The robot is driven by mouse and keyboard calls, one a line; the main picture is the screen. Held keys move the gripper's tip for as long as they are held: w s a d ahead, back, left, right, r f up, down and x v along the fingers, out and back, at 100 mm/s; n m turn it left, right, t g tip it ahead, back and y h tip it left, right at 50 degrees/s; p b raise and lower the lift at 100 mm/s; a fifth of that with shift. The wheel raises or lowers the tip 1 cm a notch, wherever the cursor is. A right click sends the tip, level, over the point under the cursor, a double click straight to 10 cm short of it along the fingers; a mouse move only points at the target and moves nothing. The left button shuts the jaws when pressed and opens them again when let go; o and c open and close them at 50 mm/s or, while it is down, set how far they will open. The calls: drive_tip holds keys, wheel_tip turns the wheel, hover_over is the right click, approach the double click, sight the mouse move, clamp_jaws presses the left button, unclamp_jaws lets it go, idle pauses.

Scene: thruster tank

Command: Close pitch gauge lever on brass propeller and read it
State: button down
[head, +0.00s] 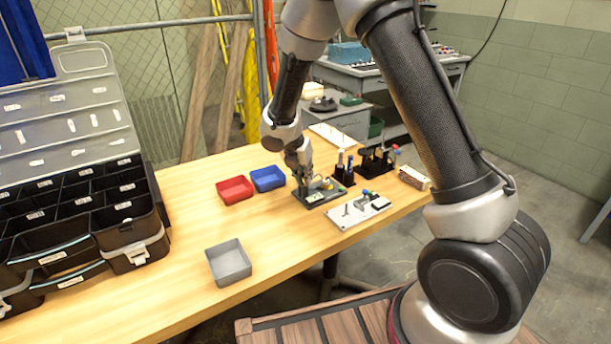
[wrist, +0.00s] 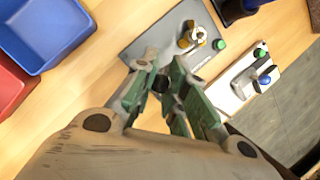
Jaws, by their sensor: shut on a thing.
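A grey gauge plate (head: 318,196) lies on the wooden table, and it also shows in the wrist view (wrist: 143,46). A small brass-coloured part (wrist: 192,38), which looks like the propeller, sits on a pale post on this plate, with a green knob (wrist: 220,45) beside it. My gripper (head: 303,187) is low over the plate's left end. In the wrist view its fingers (wrist: 162,84) are closed around a small dark part (wrist: 161,83), apparently the gauge lever. The fingers hide most of it, and its angle and any reading cannot be made out.
Red (head: 235,189) and blue (head: 268,178) bins stand left, a grey bin (head: 229,263) nearer. Black tool holders (head: 375,160) stand behind. A black compartment case (head: 85,225) fills the left. The table's middle is clear.

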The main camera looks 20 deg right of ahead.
drive_tip(key=shift+s+f, duration=0.1)
drive_tip(key=shift+s, duration=0.05)
drive_tip(key=c, duration=1.4)
unclamp_jaws()
drive_tip(key=shift+o, duration=0.2)
drive_tip(key=v, duration=1.2)
drive_tip(key=shift+a, duration=0.1)
